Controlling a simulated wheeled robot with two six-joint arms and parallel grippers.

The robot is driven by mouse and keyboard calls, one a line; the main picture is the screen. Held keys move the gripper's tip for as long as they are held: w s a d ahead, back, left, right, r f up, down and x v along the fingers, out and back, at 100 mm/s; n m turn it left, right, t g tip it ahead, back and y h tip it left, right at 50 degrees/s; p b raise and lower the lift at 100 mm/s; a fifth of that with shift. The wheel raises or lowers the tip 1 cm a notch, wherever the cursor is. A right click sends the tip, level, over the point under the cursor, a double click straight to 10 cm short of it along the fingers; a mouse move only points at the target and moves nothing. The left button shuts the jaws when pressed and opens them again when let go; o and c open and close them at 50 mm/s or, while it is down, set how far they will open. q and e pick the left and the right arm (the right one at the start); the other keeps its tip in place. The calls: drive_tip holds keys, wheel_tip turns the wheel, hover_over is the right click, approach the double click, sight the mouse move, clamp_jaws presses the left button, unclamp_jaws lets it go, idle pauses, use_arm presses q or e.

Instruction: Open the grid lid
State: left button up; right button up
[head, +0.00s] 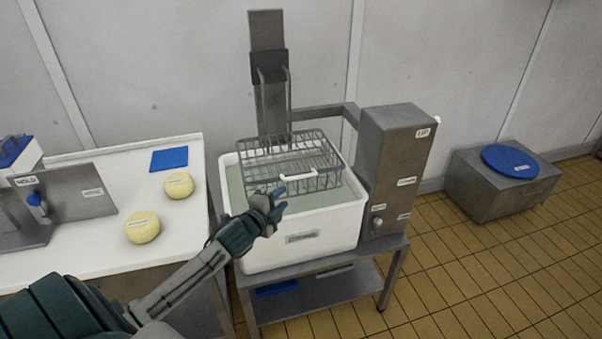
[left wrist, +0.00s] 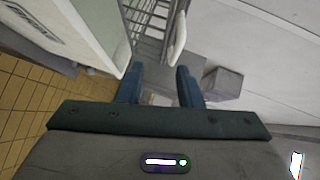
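The grid lid (head: 300,147) is a grey wire grid lying over a wire basket at the white brine tub (head: 302,250). A white handle (head: 298,176) sits on its front edge. The handle also shows in the left wrist view (left wrist: 177,38), just beyond the fingers. My left gripper (head: 281,194) is at the tub's front, just left of and below the handle. In the left wrist view its two blue fingers (left wrist: 160,86) stand apart with nothing between them. My right gripper is in neither view.
A steel control box (head: 398,155) stands right of the tub, and a lift column (head: 267,70) rises behind it. A white table (head: 105,247) with two yellow cheeses (head: 142,228) is at left.

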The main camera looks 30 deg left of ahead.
sight(300, 176)
use_arm(q)
drive_tip(key=shift+m+t, duration=0.3)
drive_tip(key=shift+m, duration=0.1)
drive_tip(key=w, duration=0.3)
drive_tip(key=w+p, duration=0.1)
drive_tip(key=w, duration=0.3)
drive_tip(key=w+p, duration=0.1)
drive_tip(key=w, duration=0.3)
drive_tip(key=shift+a+r, duration=0.2)
drive_tip(key=shift+r, duration=0.15)
clamp_jaws()
